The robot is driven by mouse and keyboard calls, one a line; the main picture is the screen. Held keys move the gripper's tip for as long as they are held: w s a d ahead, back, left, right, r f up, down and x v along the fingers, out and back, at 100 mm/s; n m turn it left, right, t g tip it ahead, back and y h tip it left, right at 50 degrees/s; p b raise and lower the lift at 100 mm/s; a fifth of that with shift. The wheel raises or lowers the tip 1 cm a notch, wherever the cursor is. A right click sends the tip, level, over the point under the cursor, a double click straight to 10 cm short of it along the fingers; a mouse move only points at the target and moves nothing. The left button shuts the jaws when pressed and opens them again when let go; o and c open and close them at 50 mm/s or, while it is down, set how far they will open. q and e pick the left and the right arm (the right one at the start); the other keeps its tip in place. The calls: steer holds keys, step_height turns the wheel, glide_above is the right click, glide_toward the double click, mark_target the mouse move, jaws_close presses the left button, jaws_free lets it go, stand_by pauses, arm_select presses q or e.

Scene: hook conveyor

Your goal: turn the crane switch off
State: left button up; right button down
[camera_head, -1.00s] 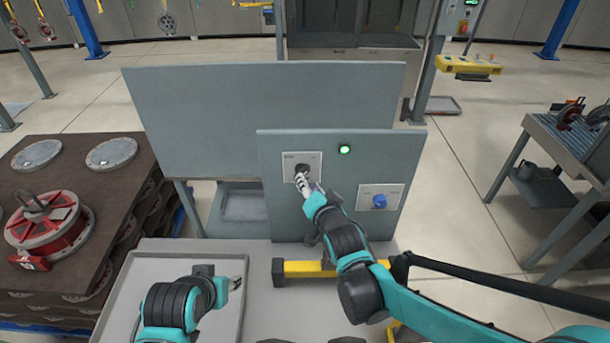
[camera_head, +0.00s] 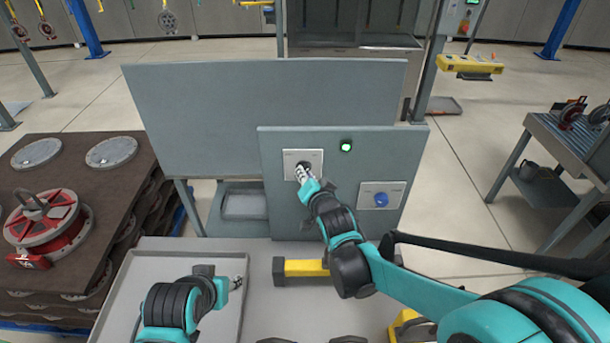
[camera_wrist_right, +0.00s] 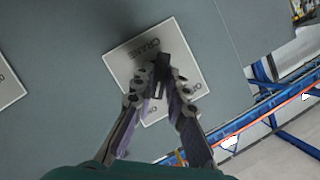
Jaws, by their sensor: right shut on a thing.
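The crane switch (camera_head: 303,164) is a dark knob on a white plate at the upper left of the grey panel (camera_head: 280,210). In the right wrist view the plate (camera_wrist_right: 124,68) reads "CRANE", and the dark knob (camera_wrist_right: 160,89) sits between the fingertips. My right gripper (camera_head: 302,171) is shut on this knob; its two fingers (camera_wrist_right: 153,84) touch it from either side. The fingers hide part of the knob and the smaller lettering. The green lamp (camera_head: 346,146) on the panel is lit. My left gripper (camera_head: 237,283) is small in view over the grey tray, apart from the panel; its fingers are unclear.
A second white plate with a blue knob (camera_head: 381,200) is at the panel's lower right. A larger grey board (camera_head: 190,110) stands behind. A yellow bar (camera_head: 306,267) lies below the panel. A red-and-grey round part (camera_head: 45,222) sits on the brown stack at left.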

steer(key=shift+a+f+n+h+b, duration=0.1)
steer(key=shift+a+n+h+b, duration=0.1)
steer(key=shift+n+h, duration=1.35)
steer(key=shift+a+r+n+h+b, duration=0.15)
steer(key=shift+n+h, duration=0.85)
steer(key=shift+n, duration=1.05)
steer(key=shift+a+f+n+h+b, duration=0.15)
steer(key=shift+n+h+b, duration=0.1)
steer(key=shift+n+h, duration=1.3)
steer(key=shift+n+y, duration=0.3)
steer(key=shift+n, duration=0.05)
steer(key=c, duration=1.5)
jaws_free()
steer(key=shift+c, duration=0.2)
